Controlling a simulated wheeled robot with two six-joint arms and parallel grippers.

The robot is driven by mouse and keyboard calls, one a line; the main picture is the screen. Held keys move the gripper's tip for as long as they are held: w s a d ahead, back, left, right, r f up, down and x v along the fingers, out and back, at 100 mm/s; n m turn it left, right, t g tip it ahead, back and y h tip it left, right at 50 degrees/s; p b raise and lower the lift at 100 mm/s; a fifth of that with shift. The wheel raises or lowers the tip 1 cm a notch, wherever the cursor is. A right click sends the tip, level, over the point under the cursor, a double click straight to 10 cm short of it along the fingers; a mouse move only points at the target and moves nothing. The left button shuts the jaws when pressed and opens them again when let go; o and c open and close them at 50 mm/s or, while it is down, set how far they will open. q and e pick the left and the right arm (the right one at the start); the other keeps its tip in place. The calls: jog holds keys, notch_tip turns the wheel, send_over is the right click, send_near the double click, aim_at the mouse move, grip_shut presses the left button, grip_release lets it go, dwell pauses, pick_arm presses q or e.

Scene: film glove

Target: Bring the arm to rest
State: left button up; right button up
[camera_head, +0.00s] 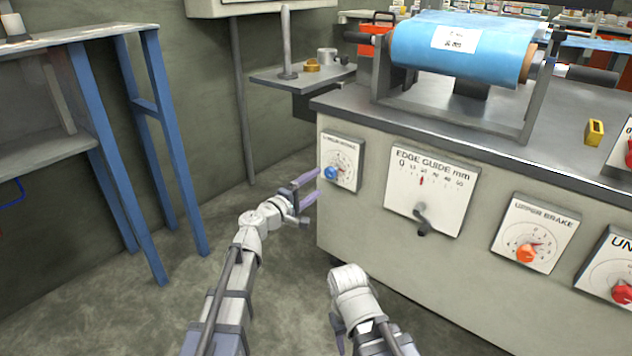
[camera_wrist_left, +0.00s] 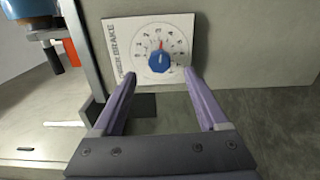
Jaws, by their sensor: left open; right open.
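My left gripper (camera_head: 315,185) is open and empty. It points at the dial plate (camera_head: 344,146) with the blue knob (camera_head: 330,173) at the left end of the machine's front panel. In the left wrist view, the gripper (camera_wrist_left: 160,76) has its two purple fingers spread, with the blue knob (camera_wrist_left: 158,61) seen between and just beyond the tips. The dial's red mark (camera_wrist_left: 161,44) is near the top of its scale. I see no contact between fingers and knob. My right arm (camera_head: 350,285) shows low in the middle of the head view; its jaws are not seen.
The machine's front panel also carries an edge guide crank (camera_head: 422,220) and an orange knob (camera_head: 526,252). A blue film roll (camera_head: 462,48) sits on top. A blue-legged table (camera_head: 170,130) stands left, and a small shelf (camera_head: 300,76) behind. Open floor lies between.

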pick_arm(q)
jog(key=s+f+m+g+y, duration=0.3)
jog(key=s+f+m+g, duration=0.6)
jog(key=s+f, duration=0.55)
jog(key=s+a+f+m+g+y+p, duration=0.1)
jog(key=s+a+f+g+y, duration=0.25)
jog(key=s+a, duration=0.3)
jog(key=s+a+f+m+g+y, duration=0.1)
jog(key=s+a+f+g+y, duration=0.2)
jog(key=s+a, duration=0.35)
jog(key=s+d+r+m+y+p, duration=0.1)
jog(key=s+d+r+m+p, duration=0.15)
jog(key=d+r+p, duration=0.6)
jog(key=s+d+r+m+y+p, duration=0.2)
jog(key=s+d+r+p, duration=0.1)
jog(key=r+p, duration=1)
notch_tip(320, 180, up, 36)
jog(key=p, duration=3.5)
jog(key=shift+f+t+h, duration=0.25)
jog(key=shift+t+h, duration=0.1)
jog(key=shift+n, duration=0.25)
